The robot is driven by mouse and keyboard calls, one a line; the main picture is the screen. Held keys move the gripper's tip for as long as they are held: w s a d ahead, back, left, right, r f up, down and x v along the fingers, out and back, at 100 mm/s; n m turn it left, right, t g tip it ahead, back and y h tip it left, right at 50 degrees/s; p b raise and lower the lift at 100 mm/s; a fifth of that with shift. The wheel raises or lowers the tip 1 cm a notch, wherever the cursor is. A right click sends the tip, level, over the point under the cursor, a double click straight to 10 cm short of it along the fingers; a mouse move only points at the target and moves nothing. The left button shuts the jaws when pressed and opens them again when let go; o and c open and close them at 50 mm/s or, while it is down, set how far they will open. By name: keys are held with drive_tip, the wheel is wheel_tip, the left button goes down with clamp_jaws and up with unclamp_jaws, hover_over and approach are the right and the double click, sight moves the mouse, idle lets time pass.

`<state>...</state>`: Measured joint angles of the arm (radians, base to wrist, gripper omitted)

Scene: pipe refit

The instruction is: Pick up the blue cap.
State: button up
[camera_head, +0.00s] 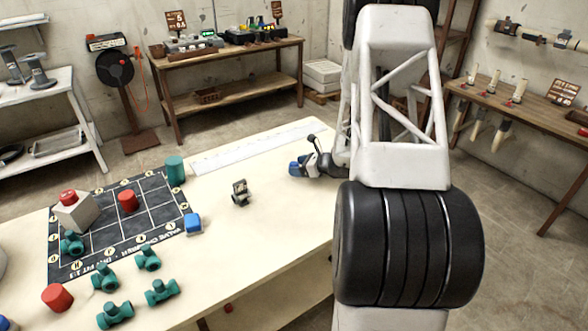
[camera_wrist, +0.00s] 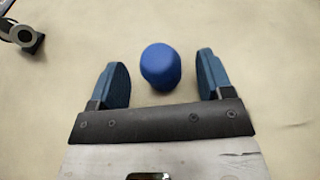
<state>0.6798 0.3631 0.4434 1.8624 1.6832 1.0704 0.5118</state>
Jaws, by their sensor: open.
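The blue cap (camera_wrist: 161,67) is a rounded blue piece on the pale table, seen in the wrist view. It lies between the two blue fingers of my gripper (camera_wrist: 162,75), with a gap on each side. My gripper is open and holds nothing. In the head view my gripper (camera_head: 299,167) is low over the table's right part. There the cap cannot be told apart from the blue fingers.
A small dark metal fitting (camera_head: 240,193) stands left of my gripper. Further left is a dark grid mat (camera_head: 100,215) with red pieces, a blue block (camera_head: 193,224) at its edge and several green valves (camera_head: 148,257) nearby. A white ruled strip (camera_head: 255,148) lies along the back edge.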

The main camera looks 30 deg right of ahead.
drive_tip(key=shift+w+a+f, duration=0.3)
drive_tip(key=shift+w+a, duration=0.05)
drive_tip(key=shift+w, duration=0.2)
drive_tip(key=shift+c, duration=0.2)
drive_tip(key=c, duration=1)
